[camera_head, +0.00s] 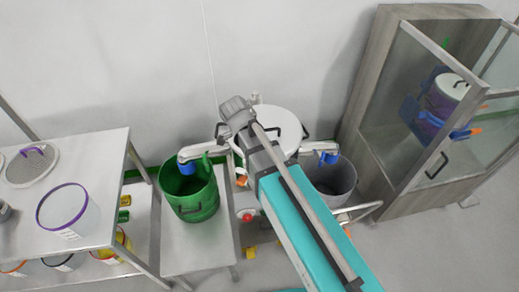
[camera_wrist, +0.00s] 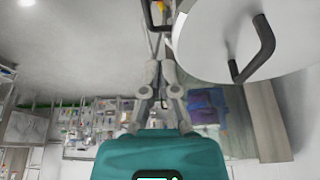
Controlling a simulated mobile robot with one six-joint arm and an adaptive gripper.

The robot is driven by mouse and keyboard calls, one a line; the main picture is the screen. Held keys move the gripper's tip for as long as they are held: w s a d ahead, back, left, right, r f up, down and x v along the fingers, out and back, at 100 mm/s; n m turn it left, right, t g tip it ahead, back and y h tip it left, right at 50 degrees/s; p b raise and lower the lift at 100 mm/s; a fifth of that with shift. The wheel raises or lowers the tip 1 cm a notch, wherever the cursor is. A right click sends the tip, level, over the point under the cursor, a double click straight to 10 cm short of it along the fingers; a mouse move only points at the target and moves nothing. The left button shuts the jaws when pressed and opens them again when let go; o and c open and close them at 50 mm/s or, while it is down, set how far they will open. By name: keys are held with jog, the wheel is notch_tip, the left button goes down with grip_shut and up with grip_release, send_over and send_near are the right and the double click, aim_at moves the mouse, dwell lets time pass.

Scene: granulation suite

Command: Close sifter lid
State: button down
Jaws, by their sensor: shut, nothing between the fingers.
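The sifter's round white lid (camera_head: 285,122) shows in the middle of the head view, behind my arm, which hides part of it. A dark handle stands at its right side. In the wrist view the lid (camera_wrist: 205,40) fills the upper right, its dark bent handle facing the camera. I cannot tell how far the lid is from its seat, as the sifter body is mostly covered. My gripper (camera_wrist: 160,66) is shut and empty, left of and below the lid in the wrist view, with no clear contact. In the head view the fingers cannot be made out.
A green bin (camera_head: 190,196) stands left of the sifter and a grey bin (camera_head: 333,181) right of it, each below a spout. A steel table (camera_head: 99,160) with a clear tub (camera_head: 68,212) is at left. A glass-door cabinet (camera_head: 376,100) stands at right.

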jog(key=shift+p+v, duration=0.6)
jog(key=shift+v, duration=0.35)
jog(key=shift+w+d, duration=0.1)
jog(key=shift+w, duration=0.05)
jog(key=s+d+f+n+y, duration=0.1)
jog(key=d+n+y, duration=0.1)
jog(key=d+n, duration=0.5)
jog(key=s+d+f+n+y+b, duration=0.1)
jog(key=d+n, duration=0.7)
jog(key=d, duration=0.8)
jog(key=shift+s+f+n+g+y, duration=0.2)
jog(key=shift+s+n+g+y, duration=0.1)
jog(key=shift+s+g+y, duration=0.25)
jog(key=shift+s, duration=0.1)
